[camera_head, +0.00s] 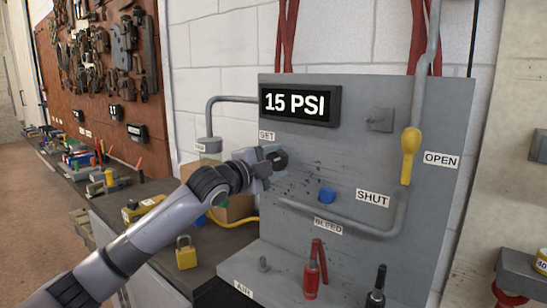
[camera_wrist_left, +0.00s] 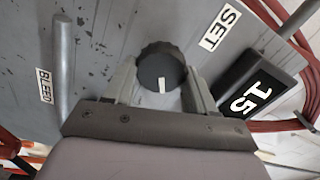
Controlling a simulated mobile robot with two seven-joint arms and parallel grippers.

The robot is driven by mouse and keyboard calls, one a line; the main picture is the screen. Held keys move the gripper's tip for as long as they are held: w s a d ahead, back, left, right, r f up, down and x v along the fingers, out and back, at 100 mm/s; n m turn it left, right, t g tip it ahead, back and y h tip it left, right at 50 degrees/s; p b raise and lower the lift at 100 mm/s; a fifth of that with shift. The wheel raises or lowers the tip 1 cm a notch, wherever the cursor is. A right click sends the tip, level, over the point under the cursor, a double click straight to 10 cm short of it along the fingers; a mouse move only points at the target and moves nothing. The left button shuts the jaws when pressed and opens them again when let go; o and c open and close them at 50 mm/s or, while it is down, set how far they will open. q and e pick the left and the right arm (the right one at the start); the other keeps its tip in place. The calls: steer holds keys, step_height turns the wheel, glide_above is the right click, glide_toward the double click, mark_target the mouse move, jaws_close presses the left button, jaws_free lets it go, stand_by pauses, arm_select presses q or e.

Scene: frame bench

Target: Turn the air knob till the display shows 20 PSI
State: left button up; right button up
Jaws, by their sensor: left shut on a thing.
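The air knob (camera_wrist_left: 161,62) is dark, round and ridged, with a white pointer mark, on the grey panel (camera_head: 365,150) by the SET label (camera_head: 267,136). In the left wrist view its mark points down toward my gripper. My left gripper (camera_head: 272,160) is shut on the knob, one finger on each side; the fingers also show in the left wrist view (camera_wrist_left: 160,78). In the head view the gripper partly covers the knob. The black display (camera_head: 300,104) reads 15 PSI; its "15" shows sideways in the left wrist view (camera_wrist_left: 250,97). My right gripper is not in view.
Red and black connectors stand on the ledge below. A yellow padlock (camera_head: 186,255) is on the bench at left.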

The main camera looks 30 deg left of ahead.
mark_target(275, 161)
arm_select(q)
steer(key=shift+r, duration=0.25)
steer(key=o, duration=0.9)
steer(key=shift+o, duration=0.7)
steer(key=shift+w+f, duration=0.15)
steer(key=shift+s+f, duration=0.15)
steer(key=shift+s, duration=0.45)
steer(key=s, duration=0.1)
steer(key=s+b, duration=0.1)
steer(key=s, duration=0.1)
steer(key=s+b, duration=0.1)
steer(key=shift+s+a, duration=0.2)
steer(key=shift+a, duration=0.05)
steer(key=shift+s, duration=0.8)
